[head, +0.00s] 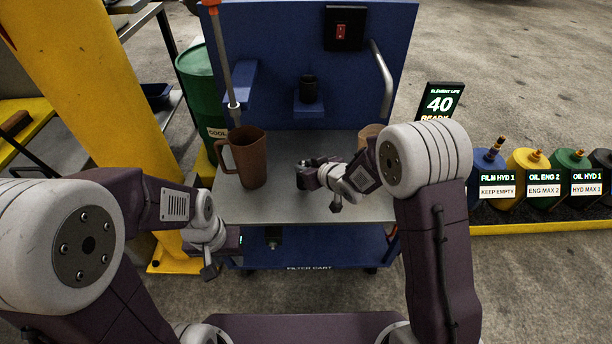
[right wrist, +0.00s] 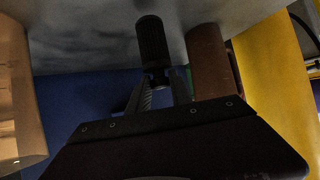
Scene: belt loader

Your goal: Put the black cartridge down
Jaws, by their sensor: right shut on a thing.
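The black cartridge (right wrist: 152,42) is a dark ribbed cylinder, seen in the right wrist view at the fingertips of my right gripper (right wrist: 160,92). The gripper is shut on its narrower end. In the head view my right gripper (head: 308,176) is low over the grey top of the filter cart (head: 285,205); the cartridge is hard to make out there against the dark gripper. Whether it touches the cart top is unclear. My left gripper (head: 209,270) hangs at the cart's front left, below the top's level; its jaw opening is unclear.
A brown pitcher (head: 249,160) stands left on the cart top, and a tan cup (head: 370,132) stands right, partly behind my right arm. A black fitting (head: 307,90) sits on a blue bracket on the back panel. A yellow post (head: 100,80) rises at left. Containers (head: 530,180) stand right.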

